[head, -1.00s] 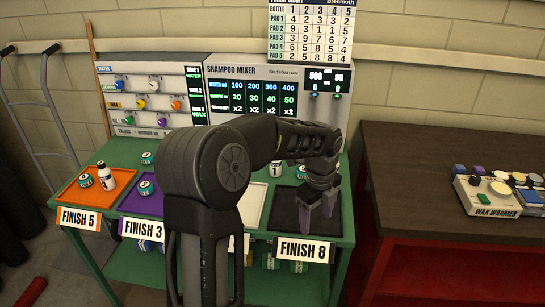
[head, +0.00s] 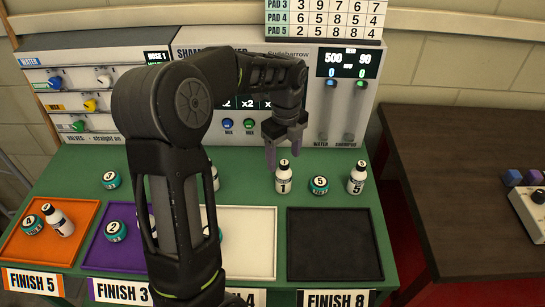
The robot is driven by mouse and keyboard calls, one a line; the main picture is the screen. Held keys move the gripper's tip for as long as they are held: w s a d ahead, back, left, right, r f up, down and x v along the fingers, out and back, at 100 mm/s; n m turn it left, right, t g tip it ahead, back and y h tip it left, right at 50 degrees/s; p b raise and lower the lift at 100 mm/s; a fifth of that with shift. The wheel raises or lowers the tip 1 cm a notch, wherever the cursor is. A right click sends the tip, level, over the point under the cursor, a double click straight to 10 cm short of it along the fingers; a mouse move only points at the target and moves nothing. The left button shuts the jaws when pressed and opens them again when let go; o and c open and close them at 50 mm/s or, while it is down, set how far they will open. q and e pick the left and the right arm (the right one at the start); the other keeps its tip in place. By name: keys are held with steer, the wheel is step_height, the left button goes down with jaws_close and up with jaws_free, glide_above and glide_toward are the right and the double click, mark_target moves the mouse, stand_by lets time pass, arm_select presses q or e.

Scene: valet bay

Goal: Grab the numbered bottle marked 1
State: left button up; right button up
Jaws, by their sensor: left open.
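The bottle marked 1 (head: 283,178) is small and white with a black number. It stands upright on the green table behind the white tray. My left gripper (head: 287,152) is open and empty, pointing down just above and behind the bottle's cap. One finger is left of the cap and the other is to its right. I cannot tell whether either finger touches the bottle. My left arm covers the middle left of the table. My right gripper is not in view.
A teal tin marked 5 (head: 319,185) and a white bottle marked 5 (head: 357,178) stand to the right. Another white bottle (head: 215,178) is partly hidden by my arm. The black tray (head: 335,245) is empty. The shampoo mixer (head: 345,115) stands behind.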

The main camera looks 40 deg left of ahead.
mark_target(284, 172)
arm_select(q)
steer(key=shift+w+a, duration=0.15)
steer(key=shift+a, duration=0.1)
steer(key=shift+d+r, duration=0.1)
steer(key=shift+d, duration=0.1)
steer(key=shift+a+f, duration=0.1)
steer(key=shift+f, duration=1.25)
step_height(284, 172, down, 4)
steer(key=shift+f+p, duration=0.1)
steer(key=shift+p, duration=0.7)
steer(key=shift+w+f, duration=0.1)
steer(key=shift+f, duration=0.4)
steer(key=shift+c, duration=0.4)
jaws_close()
